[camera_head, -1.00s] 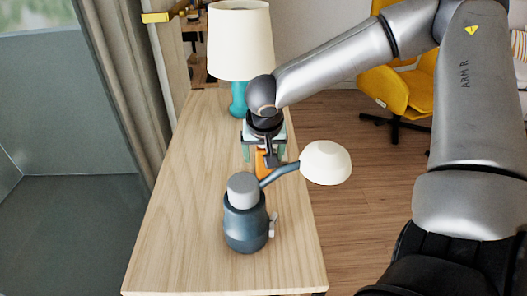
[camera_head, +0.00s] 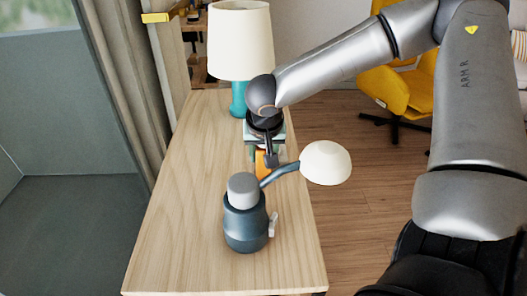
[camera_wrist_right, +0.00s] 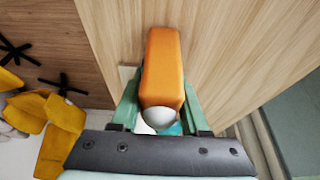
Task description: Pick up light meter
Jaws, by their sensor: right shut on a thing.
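The light meter is an orange block with a white dome at one end. In the head view only a small orange part (camera_head: 261,163) shows, beneath my right gripper (camera_head: 264,154). In the right wrist view the light meter (camera_wrist_right: 162,65) lies between the two green fingers of my right gripper (camera_wrist_right: 157,98), with its white dome toward the palm. The fingers are shut on its sides. The head view does not show clearly whether it touches the wooden table (camera_head: 190,200). My left gripper is not in view.
A dark blue-grey flask-like body (camera_head: 245,228) with a grey cap stands in front. A bent arm with a white dome shade (camera_head: 325,162) reaches right past the table edge. A teal lamp with a cream shade (camera_head: 240,40) stands behind. The table's left side is clear.

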